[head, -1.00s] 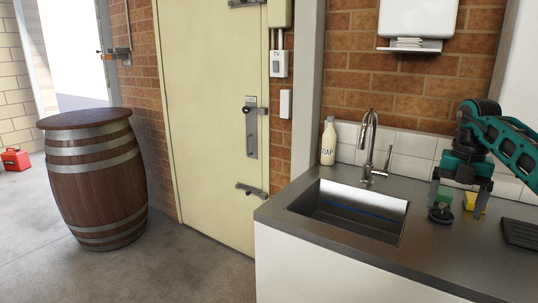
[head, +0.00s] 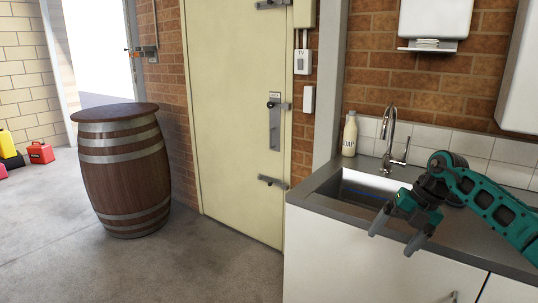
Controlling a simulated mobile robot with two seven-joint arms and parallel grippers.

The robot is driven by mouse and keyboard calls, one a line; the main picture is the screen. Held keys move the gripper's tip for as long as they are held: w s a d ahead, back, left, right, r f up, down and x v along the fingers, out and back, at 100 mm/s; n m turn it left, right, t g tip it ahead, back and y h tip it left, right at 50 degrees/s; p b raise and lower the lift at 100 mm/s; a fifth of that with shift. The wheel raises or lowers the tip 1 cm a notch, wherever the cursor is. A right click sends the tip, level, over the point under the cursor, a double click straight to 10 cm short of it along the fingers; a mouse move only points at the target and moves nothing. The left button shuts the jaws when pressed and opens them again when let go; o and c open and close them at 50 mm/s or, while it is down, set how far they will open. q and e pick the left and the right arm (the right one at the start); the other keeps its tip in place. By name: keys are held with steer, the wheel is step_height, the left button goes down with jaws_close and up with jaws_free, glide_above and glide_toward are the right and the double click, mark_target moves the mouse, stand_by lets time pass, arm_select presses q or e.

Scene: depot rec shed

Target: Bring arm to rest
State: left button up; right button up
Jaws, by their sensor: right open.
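My right arm comes in from the right edge, teal and black, reaching across the counter. Its right gripper (head: 393,241) is open, with two grey fingers apart and nothing between them. The fingers point down and to the left, overlapping the front edge of the counter and the white cabinet front in the picture. The gripper covers part of the sink (head: 330,192). My left gripper is not in view.
The grey counter (head: 474,235) holds a soap bottle (head: 350,134) and a tap (head: 389,128). A wooden barrel (head: 123,171) stands left of the cream door (head: 236,112). A red box (head: 41,153) lies far left. The floor in front is clear.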

steer(key=s+a+f+m+t+y, duration=0.2)
steer(key=s+a+f+t+y, duration=0.3)
steer(key=a, duration=0.7)
steer(key=s+a+f+m+t+y, duration=0.1)
steer(key=s+a+m+y, duration=0.1)
steer(key=a+y, duration=0.8)
steer(key=s+d+f+m+t+h, duration=0.1)
steer(key=s+d+f+m+h, duration=0.2)
steer(key=s+f+m+h, duration=0.5)
steer(key=s+d+f+m+t+h, duration=0.2)
steer(key=s+d+f+m+h, duration=0.2)
steer(key=s+f+m+h, duration=0.4)
steer(key=s+m+h, duration=0.1)
steer(key=s+m, duration=0.3)
steer(key=m, duration=0.4)
steer(key=shift+s+f+m+t, duration=0.15)
steer(key=shift+m+t, duration=0.15)
steer(key=shift+m, duration=0.1)
